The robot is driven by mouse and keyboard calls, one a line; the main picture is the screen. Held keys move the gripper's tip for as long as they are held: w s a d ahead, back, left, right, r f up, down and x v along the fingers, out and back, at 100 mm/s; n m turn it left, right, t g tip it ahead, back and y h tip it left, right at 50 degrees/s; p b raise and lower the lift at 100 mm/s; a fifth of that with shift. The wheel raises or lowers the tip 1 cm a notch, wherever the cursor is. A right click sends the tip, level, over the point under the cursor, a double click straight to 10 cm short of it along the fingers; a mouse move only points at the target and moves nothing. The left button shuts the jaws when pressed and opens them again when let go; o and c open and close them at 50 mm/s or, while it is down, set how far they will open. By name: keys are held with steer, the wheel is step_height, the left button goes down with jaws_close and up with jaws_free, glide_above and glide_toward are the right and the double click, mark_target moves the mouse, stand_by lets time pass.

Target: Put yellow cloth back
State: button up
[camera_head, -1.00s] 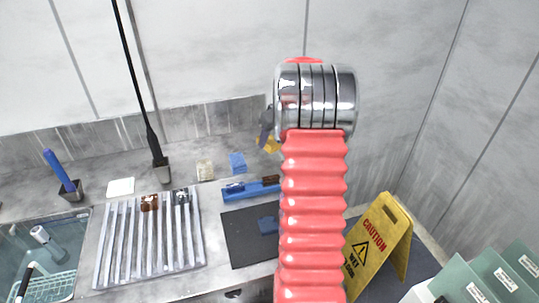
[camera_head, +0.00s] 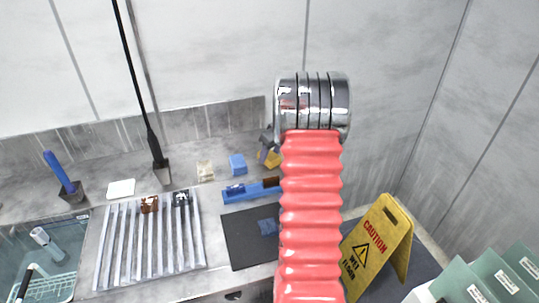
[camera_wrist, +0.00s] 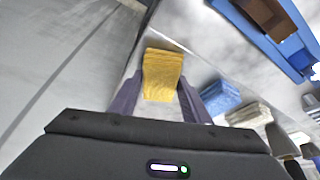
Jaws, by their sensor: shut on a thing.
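The yellow cloth (camera_wrist: 162,75) is a folded, ribbed block between the two fingers of my gripper (camera_wrist: 160,98) in the wrist view. My gripper is shut on it. In the head view the cloth (camera_head: 270,157) shows only in part at the left of my arm, with my gripper (camera_head: 266,143) mostly hidden behind my wrist. The cloth is close over the back of the counter near the wall; I cannot tell whether it touches the counter.
A blue cloth (camera_head: 237,164) and a beige cloth (camera_head: 205,171) lie to the left. A blue tray (camera_head: 245,191) and a dark mat (camera_head: 243,238) lie nearer. A ribbed rack (camera_head: 150,240) stands left. A yellow caution sign (camera_head: 378,245) stands right.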

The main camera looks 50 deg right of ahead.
steer(key=o, duration=1.1)
steer(key=v, duration=1.2)
